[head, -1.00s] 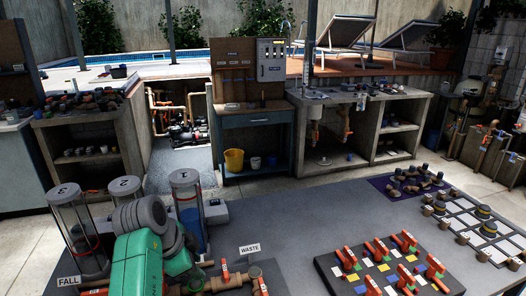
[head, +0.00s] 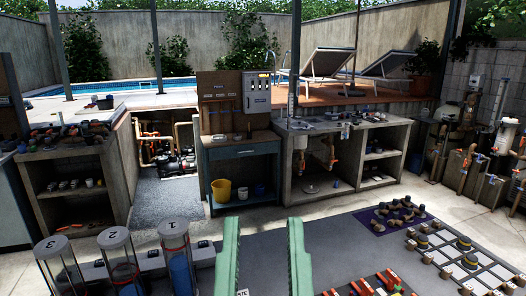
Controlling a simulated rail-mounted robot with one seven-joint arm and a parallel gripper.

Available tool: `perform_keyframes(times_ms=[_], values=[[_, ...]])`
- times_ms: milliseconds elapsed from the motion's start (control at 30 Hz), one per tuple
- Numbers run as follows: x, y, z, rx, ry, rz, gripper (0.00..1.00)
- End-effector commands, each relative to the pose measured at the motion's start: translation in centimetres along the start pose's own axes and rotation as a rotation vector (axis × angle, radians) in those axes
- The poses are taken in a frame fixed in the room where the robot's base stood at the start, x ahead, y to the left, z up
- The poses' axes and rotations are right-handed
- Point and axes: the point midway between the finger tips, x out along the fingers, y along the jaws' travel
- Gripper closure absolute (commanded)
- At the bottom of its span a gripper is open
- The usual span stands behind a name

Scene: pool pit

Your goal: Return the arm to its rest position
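Two upright green parts of my own arm (head: 298,258) rise side by side at the bottom centre of the head view, with a gap between them. They stand in front of the near grey table (head: 338,240). The rest of the arm is below the picture's edge.
Clear cylinders numbered 3, 2 and 1 (head: 178,255) stand at the lower left. Red-handled valves (head: 372,284) and a tray with round pieces (head: 462,262) are at the lower right. A purple mat (head: 374,227) lies behind them. A workbench (head: 240,160) stands at the back.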

Motion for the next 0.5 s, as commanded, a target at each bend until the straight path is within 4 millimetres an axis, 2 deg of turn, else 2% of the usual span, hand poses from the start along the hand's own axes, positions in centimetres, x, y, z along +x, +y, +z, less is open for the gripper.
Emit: perform_keyframes(times_ms=[33,400,500], values=[[2.6,0.0,-3.8,0.002,-0.001,-0.001,0.67],[13.3,-0.3,-18.9,0.013,-0.005,-0.007,0.67],[15.5,-0.4,-22.0,0.016,-0.006,-0.008,0.67]])
